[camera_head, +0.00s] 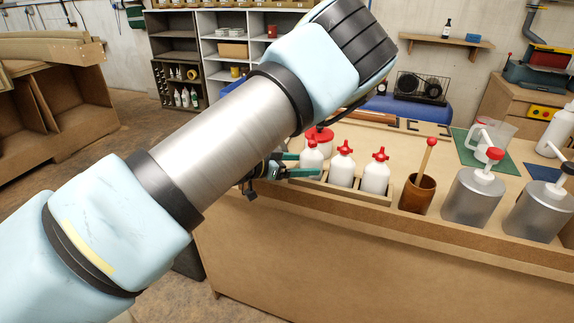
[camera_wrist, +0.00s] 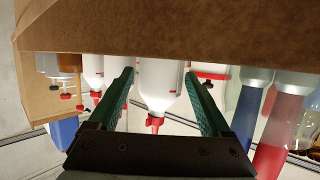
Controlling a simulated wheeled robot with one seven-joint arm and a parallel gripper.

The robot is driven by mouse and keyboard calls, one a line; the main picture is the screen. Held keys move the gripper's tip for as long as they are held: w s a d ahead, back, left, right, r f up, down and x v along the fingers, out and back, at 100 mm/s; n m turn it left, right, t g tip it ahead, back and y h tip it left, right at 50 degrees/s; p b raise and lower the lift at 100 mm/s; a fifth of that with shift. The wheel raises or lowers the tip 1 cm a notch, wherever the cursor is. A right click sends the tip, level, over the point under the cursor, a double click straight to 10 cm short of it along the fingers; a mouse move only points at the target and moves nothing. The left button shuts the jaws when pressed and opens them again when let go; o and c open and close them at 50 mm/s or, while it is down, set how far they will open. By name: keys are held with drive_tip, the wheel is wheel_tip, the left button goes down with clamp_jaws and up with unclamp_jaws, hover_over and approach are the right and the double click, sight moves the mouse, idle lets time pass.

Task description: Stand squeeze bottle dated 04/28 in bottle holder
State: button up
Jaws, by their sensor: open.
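Three white squeeze bottles with red caps stand in a row: a left one (camera_head: 311,158), a middle one (camera_head: 342,168) and a right one (camera_head: 376,178). The middle and right ones are in a low wooden holder (camera_head: 350,195) on the bench; I cannot tell whether the left one is inside it. No date is readable. My gripper (camera_head: 305,165) is open at the left bottle, partly behind my arm. In the wrist view, which looks upside down, its green fingers (camera_wrist: 160,78) lie on either side of a white bottle (camera_wrist: 162,82), with gaps visible.
A brown pot with a red-tipped stick (camera_head: 417,193) and metal pump containers (camera_head: 472,195) stand right of the bottles. A red-lidded container (camera_head: 320,136) is behind the left bottle. A clear jug (camera_head: 495,135) sits on a green mat farther back. The bench's front panel (camera_head: 330,245) is close below.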

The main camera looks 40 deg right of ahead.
drive_tip(key=b+v, duration=0.3)
drive_tip(key=v, duration=0.8)
drive_tip(key=w+a+n+t+y, duration=0.8)
drive_tip(key=w+a+n+t, duration=0.2)
drive_tip(key=w+a, duration=0.85)
drive_tip(key=s+a+n+g+y, duration=0.1)
drive_tip(key=s+a+n+y, duration=0.15)
drive_tip(key=a, duration=0.45)
drive_tip(key=s+a+n+g+y, duration=0.2)
drive_tip(key=a+n, duration=0.1)
drive_tip(key=a, duration=0.4)
drive_tip(key=s+a+r+n+g, duration=0.1)
drive_tip(key=s+a+g, duration=0.1)
drive_tip(key=s, duration=0.3)
drive_tip(key=s+a+r+n+g+y, duration=0.1)
drive_tip(key=s+a+g, duration=0.1)
drive_tip(key=s, duration=0.4)
drive_tip(key=shift+a+r, duration=0.2)
drive_tip(key=shift+a, duration=0.5)
